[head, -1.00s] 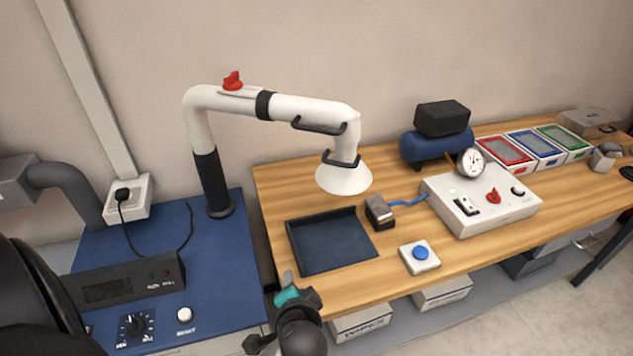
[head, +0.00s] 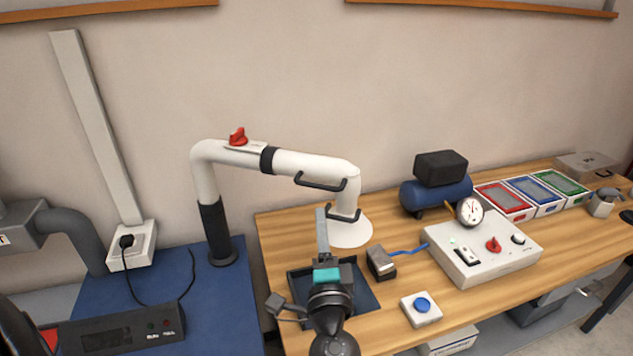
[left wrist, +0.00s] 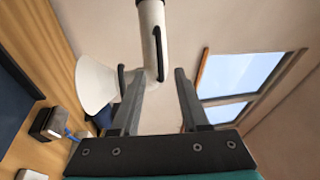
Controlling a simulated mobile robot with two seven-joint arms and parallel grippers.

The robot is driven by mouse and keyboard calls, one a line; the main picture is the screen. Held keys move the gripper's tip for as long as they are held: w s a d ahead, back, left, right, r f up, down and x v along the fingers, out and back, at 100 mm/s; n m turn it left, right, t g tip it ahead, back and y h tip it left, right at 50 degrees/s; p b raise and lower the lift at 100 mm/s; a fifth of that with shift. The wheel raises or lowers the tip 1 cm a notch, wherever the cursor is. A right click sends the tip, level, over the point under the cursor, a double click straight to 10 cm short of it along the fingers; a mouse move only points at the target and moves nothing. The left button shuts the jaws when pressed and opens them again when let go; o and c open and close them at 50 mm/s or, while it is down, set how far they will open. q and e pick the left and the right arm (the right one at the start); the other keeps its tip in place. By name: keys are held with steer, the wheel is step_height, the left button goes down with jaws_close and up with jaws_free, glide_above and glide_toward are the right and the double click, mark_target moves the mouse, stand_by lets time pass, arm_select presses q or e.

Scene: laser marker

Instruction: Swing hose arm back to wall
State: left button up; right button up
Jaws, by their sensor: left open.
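The white hose arm (head: 300,164) rises from a black sleeve on the blue bench and reaches right over the wooden table. It ends in a white cone hood (head: 349,232). It carries a red knob (head: 238,136) on top and black handles (head: 320,181) near its outer end. My left gripper (head: 322,222) is raised in front of the hood. In the left wrist view its open fingers (left wrist: 156,98) point at the hose arm's end, and a black handle (left wrist: 158,52) shows beyond and between the fingertips. I see no contact. My right gripper is out of view.
A dark tray (head: 368,298) lies under my left arm. A small block (head: 381,262) with a blue hose, a blue button box (head: 421,308), a control box (head: 482,246) and a blue tank (head: 435,196) stand to the right.

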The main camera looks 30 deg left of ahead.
mark_target(316, 184)
arm_select(q)
steer(key=p+x, duration=0.2)
steer(key=x, duration=0.9)
steer(key=shift+w+a+f, duration=0.1)
steer(key=shift+w, duration=0.1)
jaws_close()
stand_by(1.0)
